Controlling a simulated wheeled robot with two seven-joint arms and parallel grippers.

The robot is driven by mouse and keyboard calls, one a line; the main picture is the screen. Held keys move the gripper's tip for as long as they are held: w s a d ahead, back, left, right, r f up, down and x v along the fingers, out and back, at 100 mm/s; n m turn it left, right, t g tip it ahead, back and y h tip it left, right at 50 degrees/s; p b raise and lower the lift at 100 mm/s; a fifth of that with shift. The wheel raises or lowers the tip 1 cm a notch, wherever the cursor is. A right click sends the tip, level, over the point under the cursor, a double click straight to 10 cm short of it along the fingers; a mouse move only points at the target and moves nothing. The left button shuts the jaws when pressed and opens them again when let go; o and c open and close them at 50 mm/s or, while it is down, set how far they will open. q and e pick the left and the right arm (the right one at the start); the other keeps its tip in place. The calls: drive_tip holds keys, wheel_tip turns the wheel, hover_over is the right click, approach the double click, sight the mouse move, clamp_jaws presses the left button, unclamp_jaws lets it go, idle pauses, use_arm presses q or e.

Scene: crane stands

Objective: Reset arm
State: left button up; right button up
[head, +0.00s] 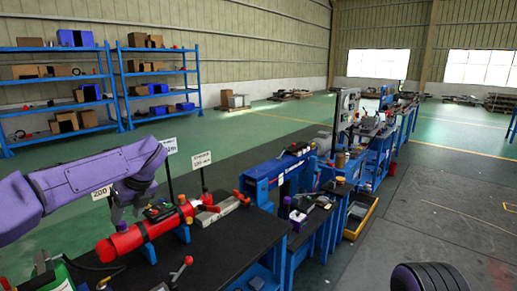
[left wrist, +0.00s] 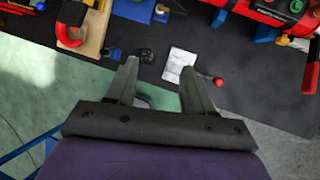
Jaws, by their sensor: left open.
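My left arm, purple, comes in from the left in the head view. Its gripper (head: 122,208) hangs above the left part of the black workbench (head: 225,250), beside the red cylinder tool (head: 128,240). In the left wrist view the two fingers of the left gripper (left wrist: 159,66) are spread apart with nothing between them. A white card (left wrist: 180,64) and a red-knobbed lever (left wrist: 218,81) lie on the dark bench top beyond the fingertips. My right gripper is not in view.
Signs on posts (head: 201,160) stand behind the bench. Blue machine stands (head: 280,170) continue along a row to the right. Blue shelves (head: 115,90) stand far left. The grey floor (head: 440,210) at right is mostly clear.

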use_arm(q)
drive_tip(key=w+d+f+m+t+y, duration=0.1)
drive_tip(key=w+f+m+t+y, duration=0.3)
drive_tip(key=f+m, duration=0.5)
drive_tip(key=s+d+f+m+t+h+b, duration=0.1)
drive_tip(key=s+d+f+m+t, duration=0.15)
drive_tip(key=f+m, duration=0.4)
drive_tip(key=s+d+f+m+t+h, duration=0.1)
drive_tip(key=s+f+m, duration=0.2)
drive_tip(key=f+m, duration=0.35)
drive_tip(key=s+d+f+m+t+h+b, duration=0.1)
drive_tip(key=s+d+f+m, duration=0.15)
drive_tip(key=f+m, duration=0.4)
drive_tip(key=s+f+m+g+h, duration=0.25)
drive_tip(key=s+f+m, duration=0.7)
drive_tip(key=s, duration=0.65)
drive_tip(key=s+a+f+m+g+b, duration=0.1)
drive_tip(key=s+f, duration=0.2)
drive_tip(key=s, duration=0.6)
drive_tip(key=s+a+f+m+g, duration=0.1)
drive_tip(key=s+f, duration=0.3)
drive_tip(key=s, duration=0.6)
drive_tip(key=shift+a+f+g+h+b, duration=0.3)
drive_tip(key=shift+a+g+h+b, duration=0.1)
drive_tip(key=shift+g, duration=0.4)
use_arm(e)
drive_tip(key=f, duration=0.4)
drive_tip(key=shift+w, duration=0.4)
